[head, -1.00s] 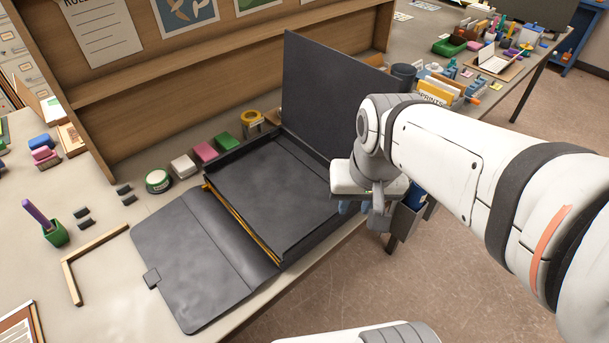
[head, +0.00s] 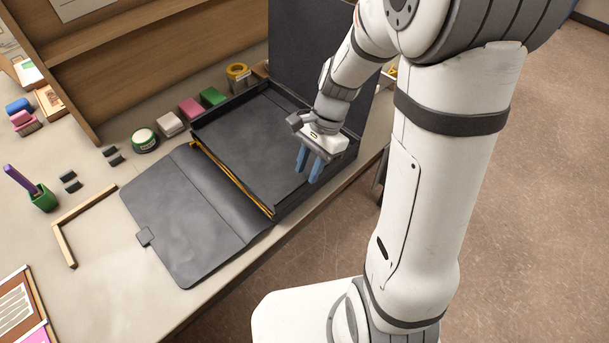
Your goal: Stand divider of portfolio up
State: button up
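The black portfolio (head: 281,211) lies open on the table. Its tall back panel (head: 305,45) stands upright behind the box part. A dark flat panel (head: 250,140), which looks like the divider, lies flat inside the low box walls. A flap with a small tab (head: 185,225) lies flat on the table at the left, with a yellow-edged strip (head: 235,182) between flap and box. My gripper (head: 309,169) points down over the right part of the box, its two blue fingers apart with nothing between them. I cannot tell whether the fingertips touch the panel. My arm hides part of the back panel.
Behind the box stand a green block (head: 212,97), a pink block (head: 191,108), a white block (head: 170,123), a round green tin (head: 145,140) and a yellow tape roll (head: 238,75). A wooden corner piece (head: 72,225) and a green pen cup (head: 43,198) lie left.

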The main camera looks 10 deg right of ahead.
aim_at(304, 181)
jog(key=shift+x, duration=2)
jog(key=shift+c, duration=0.6)
grip_shut()
